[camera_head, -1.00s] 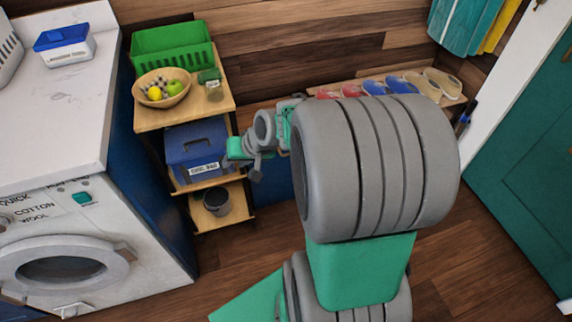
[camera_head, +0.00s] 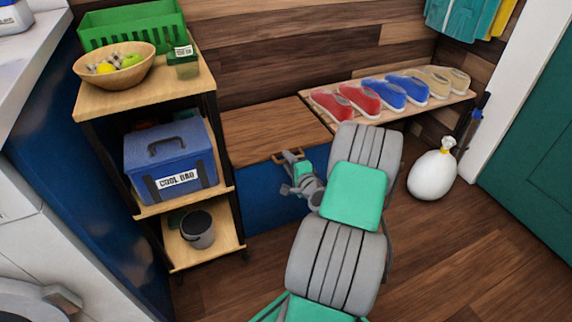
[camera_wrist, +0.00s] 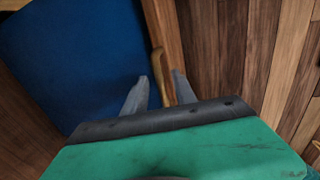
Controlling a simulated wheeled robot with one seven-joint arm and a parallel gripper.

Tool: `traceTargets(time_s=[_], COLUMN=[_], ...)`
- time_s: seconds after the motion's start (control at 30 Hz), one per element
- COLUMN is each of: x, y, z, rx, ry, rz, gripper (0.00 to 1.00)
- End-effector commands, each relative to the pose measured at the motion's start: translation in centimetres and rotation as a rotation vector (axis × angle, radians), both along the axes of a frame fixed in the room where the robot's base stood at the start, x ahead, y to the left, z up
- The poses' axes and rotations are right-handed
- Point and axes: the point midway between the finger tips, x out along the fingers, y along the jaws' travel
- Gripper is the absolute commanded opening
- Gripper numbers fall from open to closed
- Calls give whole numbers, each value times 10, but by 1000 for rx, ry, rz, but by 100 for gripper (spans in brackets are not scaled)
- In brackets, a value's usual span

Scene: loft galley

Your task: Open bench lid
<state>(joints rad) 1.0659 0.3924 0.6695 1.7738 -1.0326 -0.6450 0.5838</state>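The bench is a blue box (camera_head: 262,198) with a brown wooden lid (camera_head: 270,127), which lies closed. A small tan handle (camera_head: 276,158) sits at the lid's front edge. My gripper (camera_head: 291,157) is at this handle, in front of the bench. In the wrist view, the two grey fingers (camera_wrist: 160,83) stand apart on either side of the handle (camera_wrist: 157,62). I cannot tell whether they touch it. The blue front also shows at the left of the wrist view (camera_wrist: 75,65). My arm hides the bench's right part in the head view.
A shoe rack (camera_head: 322,116) with several shoes adjoins the lid on the right. A wooden cart (camera_head: 148,98) stands close on the left, holding a fruit bowl (camera_head: 112,75), a green crate (camera_head: 130,25) and a blue cool bag (camera_head: 168,165). A white bottle (camera_head: 432,176) stands right. Floor is clear at lower right.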

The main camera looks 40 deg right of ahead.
Motion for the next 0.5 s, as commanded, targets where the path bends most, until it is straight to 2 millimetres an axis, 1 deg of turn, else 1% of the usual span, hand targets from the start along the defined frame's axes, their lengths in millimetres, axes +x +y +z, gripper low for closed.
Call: traceTargets(time_s=[0.03, 0.1, 0.37, 0.5], x=[7, 11, 13, 13], y=[-1, -2, -2, -2], z=[-3, -3, -2, -2], rx=[-3, -2, -1, -1], ry=[0, -1, 0, 0], rz=[3, 2, 2, 2], gripper=[33, 33, 32, 20])
